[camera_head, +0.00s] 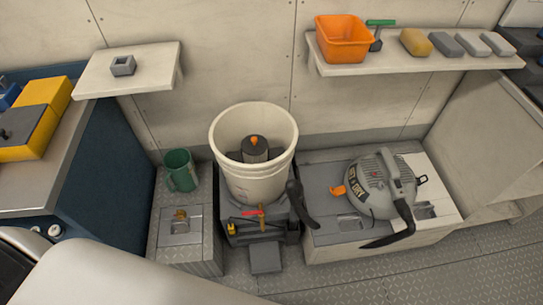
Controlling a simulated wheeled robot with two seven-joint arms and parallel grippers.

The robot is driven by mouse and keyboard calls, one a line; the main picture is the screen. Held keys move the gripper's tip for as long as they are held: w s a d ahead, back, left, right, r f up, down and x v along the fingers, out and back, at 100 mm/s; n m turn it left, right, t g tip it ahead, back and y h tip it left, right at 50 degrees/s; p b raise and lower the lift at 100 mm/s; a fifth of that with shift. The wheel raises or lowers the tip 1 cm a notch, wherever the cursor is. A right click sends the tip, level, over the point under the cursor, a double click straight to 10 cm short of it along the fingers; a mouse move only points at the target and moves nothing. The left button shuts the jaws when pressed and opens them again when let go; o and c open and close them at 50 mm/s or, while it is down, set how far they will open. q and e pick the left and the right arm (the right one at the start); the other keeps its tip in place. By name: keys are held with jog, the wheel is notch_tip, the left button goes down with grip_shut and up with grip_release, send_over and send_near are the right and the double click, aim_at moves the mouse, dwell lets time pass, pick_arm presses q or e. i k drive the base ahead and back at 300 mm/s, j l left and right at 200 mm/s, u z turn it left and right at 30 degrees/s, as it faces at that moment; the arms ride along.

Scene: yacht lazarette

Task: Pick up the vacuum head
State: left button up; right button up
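The vacuum head (382,186) is a grey, domed motor unit with lettering on its side. It rests on the low locker top at right. A raised handle runs over its top, and orange latches or tabs show at its left side. A dark hose or nozzle (404,214) hangs at its front right. Neither of my grippers is in view. A large pale smooth shape at the lower left is probably part of my own body.
A white bucket (253,186) with a dark cylinder inside stands left of the vacuum head. A green mug (181,170) is farther left. A shelf (412,64) above holds an orange bin (343,39) and several blocks. The floor at lower right is clear.

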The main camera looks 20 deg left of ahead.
aim_at(362, 178)
jog(key=i+l+u, duration=0.15)
jog(key=l, duration=0.2)
jog(key=i+l+u, duration=0.2)
jog(key=l, duration=0.2)
jog(key=i+l+u, duration=0.15)
jog(key=l, duration=0.25)
jog(key=i, duration=0.05)
